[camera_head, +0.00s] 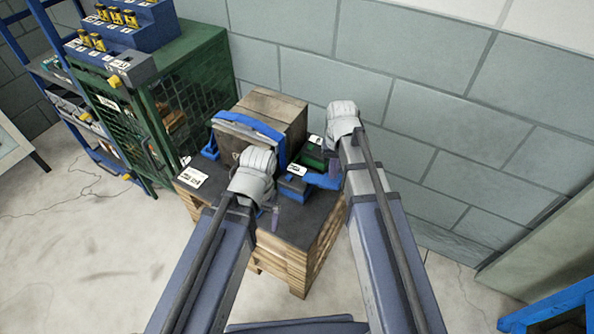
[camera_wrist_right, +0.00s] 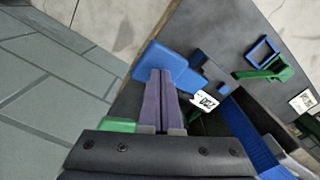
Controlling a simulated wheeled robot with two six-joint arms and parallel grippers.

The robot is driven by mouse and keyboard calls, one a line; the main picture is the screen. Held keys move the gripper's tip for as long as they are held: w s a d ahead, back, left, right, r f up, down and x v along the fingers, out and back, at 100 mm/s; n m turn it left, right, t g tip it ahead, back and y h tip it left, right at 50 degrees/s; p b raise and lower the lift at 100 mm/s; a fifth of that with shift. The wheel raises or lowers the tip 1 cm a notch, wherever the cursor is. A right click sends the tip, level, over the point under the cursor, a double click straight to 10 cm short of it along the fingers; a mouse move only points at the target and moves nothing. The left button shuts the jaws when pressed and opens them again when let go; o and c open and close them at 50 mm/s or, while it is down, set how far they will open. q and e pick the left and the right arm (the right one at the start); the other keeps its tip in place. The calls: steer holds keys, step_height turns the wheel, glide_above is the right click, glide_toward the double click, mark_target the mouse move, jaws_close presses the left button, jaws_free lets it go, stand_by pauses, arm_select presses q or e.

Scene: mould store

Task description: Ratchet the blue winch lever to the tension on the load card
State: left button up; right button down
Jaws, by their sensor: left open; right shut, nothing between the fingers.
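The blue winch lever (camera_head: 322,181) sticks out to the right of the blue winch (camera_head: 291,187) on the dark pallet top. In the right wrist view the wide blue lever end (camera_wrist_right: 165,62) lies at the tips of my right gripper (camera_wrist_right: 160,74). That gripper is shut and empty; I cannot tell whether its tips touch the lever. In the head view its fingers are mostly hidden behind my right wrist. My left gripper (camera_head: 275,217) is open over the pallet's front part, left of the lever. A white card (camera_head: 192,177) lies at the pallet's left corner; its writing is unreadable.
A wooden crate (camera_head: 270,108) under a blue strap (camera_head: 250,126) stands on the pallet. A green part (camera_head: 312,154) sits behind the winch. A green mesh cabinet (camera_head: 185,105) is left, the block wall (camera_head: 400,110) close behind. Floor in front is clear.

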mark_target(332, 182)
steer(key=shift+f+b, duration=2.55)
steer(key=shift+f, duration=0.2)
steer(key=shift+r, duration=0.1)
step_height(332, 182, up, 6)
steer(key=p, duration=0.6)
step_height(332, 182, up, 5)
steer(key=p, duration=0.5)
steer(key=s+a+r+n+p, duration=0.2)
steer(key=s+a+r+p, duration=0.1)
steer(key=s+a, duration=0.2)
steer(key=s+a+r+n+h+p, duration=0.1)
steer(key=s+a+r+n+p, duration=0.1)
steer(key=s, duration=0.7)
steer(key=a+r+p, duration=0.1)
steer(key=a+p, duration=0.1)
steer(key=a, duration=0.1)
steer(key=shift+s+a+r+n, duration=0.15)
steer(key=shift+a+r+n, duration=0.15)
steer(key=shift+r, duration=0.1)
